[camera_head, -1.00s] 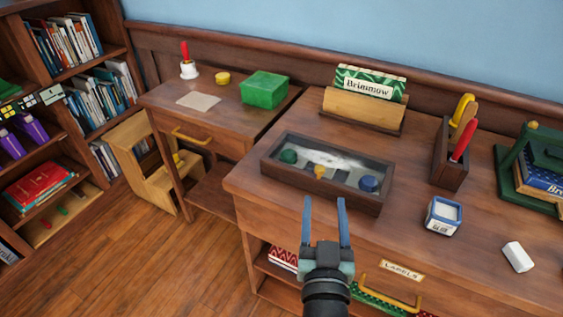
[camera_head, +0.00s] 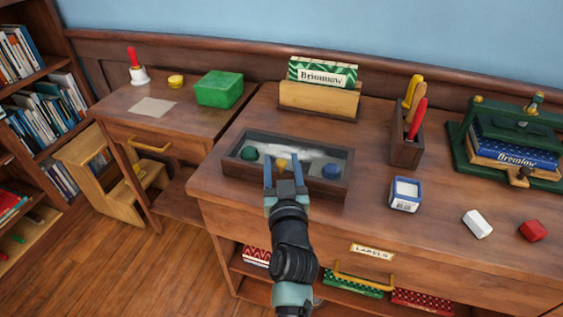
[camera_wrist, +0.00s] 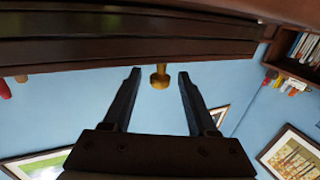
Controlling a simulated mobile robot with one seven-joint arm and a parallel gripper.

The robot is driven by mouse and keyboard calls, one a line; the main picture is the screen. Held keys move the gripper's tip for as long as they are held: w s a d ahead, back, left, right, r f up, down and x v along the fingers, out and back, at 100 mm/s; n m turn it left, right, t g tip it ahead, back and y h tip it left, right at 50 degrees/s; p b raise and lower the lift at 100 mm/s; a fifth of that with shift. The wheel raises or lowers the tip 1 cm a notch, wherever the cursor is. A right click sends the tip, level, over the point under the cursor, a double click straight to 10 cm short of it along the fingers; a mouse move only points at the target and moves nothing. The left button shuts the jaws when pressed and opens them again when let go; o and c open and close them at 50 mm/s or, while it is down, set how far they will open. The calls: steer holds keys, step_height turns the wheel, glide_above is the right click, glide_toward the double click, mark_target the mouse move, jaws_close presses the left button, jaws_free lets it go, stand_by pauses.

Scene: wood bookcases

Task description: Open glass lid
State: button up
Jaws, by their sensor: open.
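The dark wooden box (camera_head: 240,180) sits on the large desk, with its glass lid (camera_head: 300,155) closed over the top. Green and blue round things show inside through the glass. A small brass knob (camera_head: 282,163) is at the box's front; it also shows in the wrist view (camera_wrist: 159,80). My gripper (camera_head: 283,168) is open at the front of the box. In the wrist view, the knob stands between the two fingertips, with a gap on each side. The dark wood edge (camera_wrist: 120,48) lies just beyond the fingertips.
On the desk are a card holder (camera_head: 318,100), a pen holder (camera_head: 406,152), a blue-and-white jar (camera_head: 405,194), a white block (camera_head: 477,223), a red block (camera_head: 533,230) and a green press (camera_head: 457,150). A lower desk with a green box (camera_head: 219,88) stands left.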

steer(key=shift+w, duration=0.35)
jaws_close()
stand_by(1.3)
